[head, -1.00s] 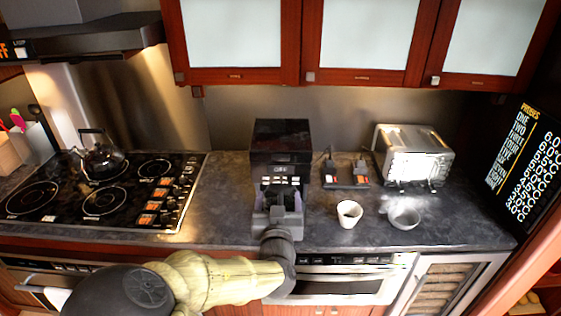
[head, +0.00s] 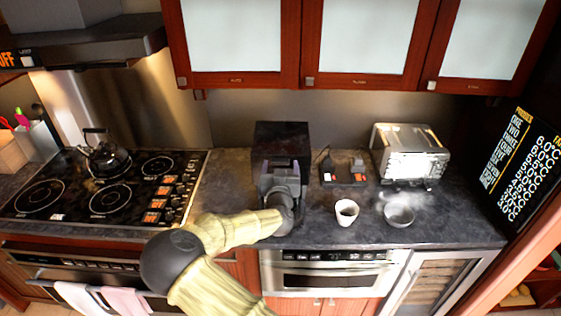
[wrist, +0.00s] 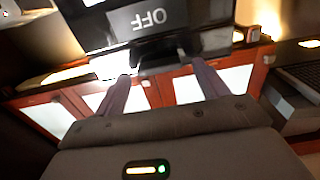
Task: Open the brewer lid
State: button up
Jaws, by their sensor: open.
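The brewer (head: 281,136) is a dark box standing on the counter against the back wall in the head view. My gripper (head: 283,166) is raised in front of it and covers much of its front. In the wrist view a dark panel with an upside-down "OFF" display (wrist: 150,18) fills the top of the picture; it looks like the brewer's front. My gripper (wrist: 158,68) is open there, its two fingers apart and nothing held between them. The fingertips are close to the lower edge of the panel. Contact and the lid's edge cannot be made out.
A white cup (head: 346,212) and a grey bowl (head: 399,215) stand on the counter to the right. Behind them are a small dark tray (head: 343,178) and a silver toaster oven (head: 409,154). A kettle (head: 104,158) sits on the stove. Cabinets (head: 360,45) hang above.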

jog(key=shift+w, duration=0.4)
